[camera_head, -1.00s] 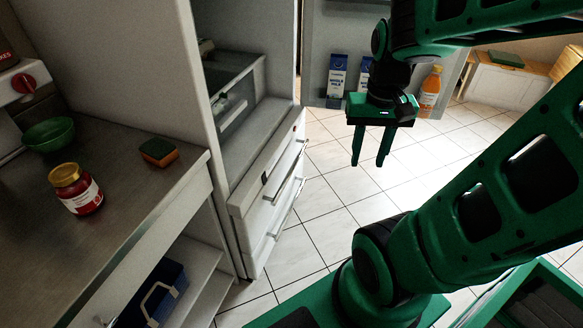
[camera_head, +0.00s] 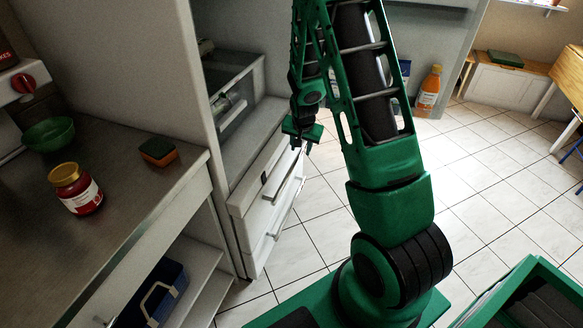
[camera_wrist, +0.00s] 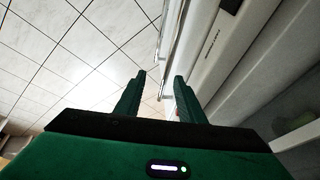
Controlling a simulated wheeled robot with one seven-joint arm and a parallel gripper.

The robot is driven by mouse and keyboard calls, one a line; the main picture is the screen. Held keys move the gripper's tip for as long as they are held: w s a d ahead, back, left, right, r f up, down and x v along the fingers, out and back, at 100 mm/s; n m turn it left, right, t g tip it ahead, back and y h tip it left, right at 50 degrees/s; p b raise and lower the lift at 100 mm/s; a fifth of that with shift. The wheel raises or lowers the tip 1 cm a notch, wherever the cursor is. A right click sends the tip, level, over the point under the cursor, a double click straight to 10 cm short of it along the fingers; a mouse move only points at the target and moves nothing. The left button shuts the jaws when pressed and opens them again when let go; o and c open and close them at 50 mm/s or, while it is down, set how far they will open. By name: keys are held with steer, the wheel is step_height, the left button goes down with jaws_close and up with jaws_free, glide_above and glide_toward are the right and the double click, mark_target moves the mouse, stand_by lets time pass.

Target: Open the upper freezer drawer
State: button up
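The white freezer drawers sit low in the open fridge-freezer. The upper freezer drawer (camera_head: 248,200) looks shut, with a long bar handle (camera_head: 284,180) across its front. My gripper (camera_head: 303,145) is at the far end of that handle in the head view, partly hidden by its own arm. In the wrist view my gripper (camera_wrist: 161,77) is open, its two fingers apart. A pale handle bar (camera_wrist: 170,40) runs up the picture and lines up with the gap between the fingertips. I cannot tell whether they touch it.
The lower freezer drawer (camera_head: 252,262) is below. The fridge door stands open behind my arm, with an orange bottle (camera_head: 429,90) on its shelf. The counter (camera_head: 120,200) at left holds a jar, a sponge and a green bowl. Tiled floor (camera_head: 325,215) is clear in front.

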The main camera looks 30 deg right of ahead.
glide_toward(292, 167)
steer(key=shift+t, duration=0.3)
steer(key=x, duration=0.8)
steer(key=shift+s+d+f, duration=0.15)
steer(key=shift+f, duration=0.15)
jaws_close()
